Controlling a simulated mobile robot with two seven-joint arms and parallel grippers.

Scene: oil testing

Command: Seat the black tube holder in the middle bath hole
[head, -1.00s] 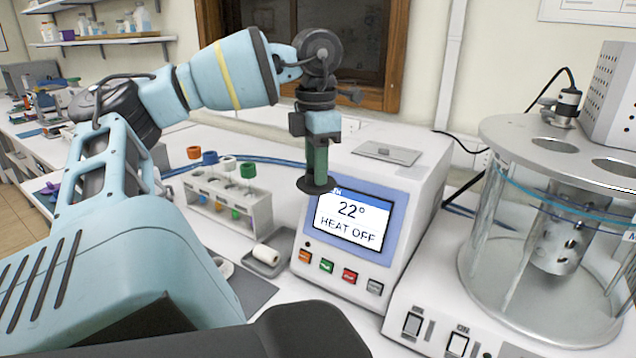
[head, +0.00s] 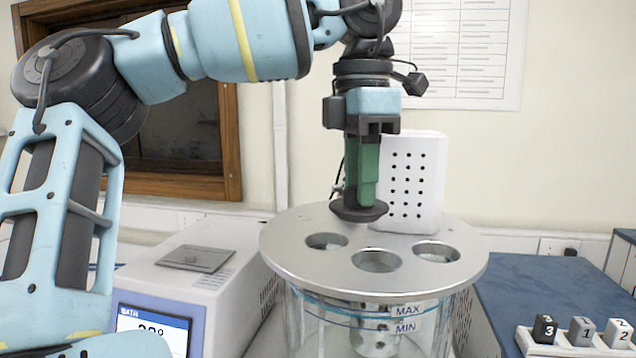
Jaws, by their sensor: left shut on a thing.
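My left gripper (head: 363,190) points down with its green fingers shut on the black tube holder (head: 358,211). The holder shows as a dark disc with a rim at the fingertips; its upper part is hidden by the fingers. It appears above the round metal bath lid (head: 290,258), behind the middle hole (head: 377,262) in the picture; the exact height gap is hard to tell. The lid also has a left hole (head: 327,242) and a right hole (head: 437,252). All three holes look empty. My right gripper is not in view.
A white perforated box (head: 420,180) stands at the back of the lid, close behind the holder. The glass bath (head: 318,325) has MAX and MIN marks. A white heater unit (head: 190,275) stands left. Numbered blocks sit in a white rack (head: 530,342) at right.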

